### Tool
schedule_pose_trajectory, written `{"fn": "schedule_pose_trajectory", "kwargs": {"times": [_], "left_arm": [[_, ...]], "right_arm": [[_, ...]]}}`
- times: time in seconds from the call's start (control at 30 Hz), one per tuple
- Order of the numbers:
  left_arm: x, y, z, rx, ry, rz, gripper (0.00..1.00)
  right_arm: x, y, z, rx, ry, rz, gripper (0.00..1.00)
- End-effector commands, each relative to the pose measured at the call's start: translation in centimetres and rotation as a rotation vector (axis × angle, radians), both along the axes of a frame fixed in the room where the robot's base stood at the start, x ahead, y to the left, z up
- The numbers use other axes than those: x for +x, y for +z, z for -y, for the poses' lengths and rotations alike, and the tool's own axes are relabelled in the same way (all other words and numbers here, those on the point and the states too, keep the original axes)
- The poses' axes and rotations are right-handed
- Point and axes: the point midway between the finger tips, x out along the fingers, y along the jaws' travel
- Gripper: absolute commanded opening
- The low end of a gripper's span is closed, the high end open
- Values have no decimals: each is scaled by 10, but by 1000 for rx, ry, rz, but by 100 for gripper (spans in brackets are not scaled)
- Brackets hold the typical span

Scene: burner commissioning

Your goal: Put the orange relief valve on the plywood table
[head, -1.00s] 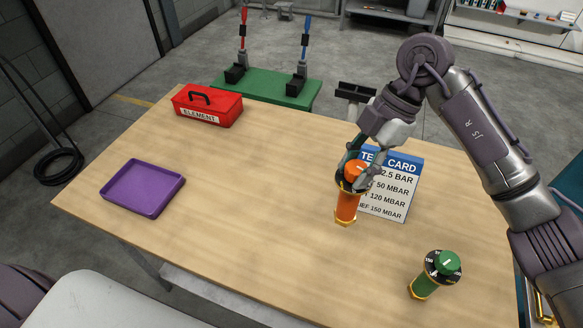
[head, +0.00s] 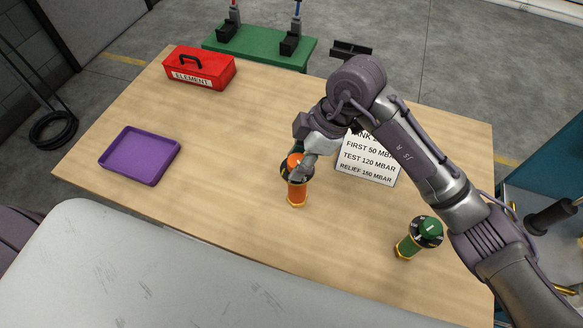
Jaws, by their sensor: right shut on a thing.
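The orange relief valve (head: 297,190) is upright at the middle of the plywood table (head: 230,135), with an orange knob, a black dial and a brass foot. My right gripper (head: 298,165) is shut on it near the dial, partly hiding the upper part. The foot looks at or very near the table top; I cannot tell whether it touches. My left gripper does not show.
A green valve (head: 420,238) stands at the table's front right. The test card (head: 368,164) is behind my right arm. A purple tray (head: 140,155) lies at left and a red element box (head: 199,68) at back left. A green bench (head: 260,46) stands beyond. The table between tray and orange valve is clear.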

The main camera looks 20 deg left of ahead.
Motion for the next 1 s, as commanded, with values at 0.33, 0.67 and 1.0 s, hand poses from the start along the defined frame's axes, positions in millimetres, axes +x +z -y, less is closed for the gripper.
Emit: {"fn": "schedule_pose_trajectory", "kwargs": {"times": [0.33, 0.67, 1.0], "left_arm": [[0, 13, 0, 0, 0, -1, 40], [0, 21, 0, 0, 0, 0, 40], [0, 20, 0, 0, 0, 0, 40]], "right_arm": [[-10, -20, -11, -1, -2, -2, 0], [-9, -49, -11, 2, 0, 2, 0], [-10, -51, -10, -1, 0, 0, 63]]}}
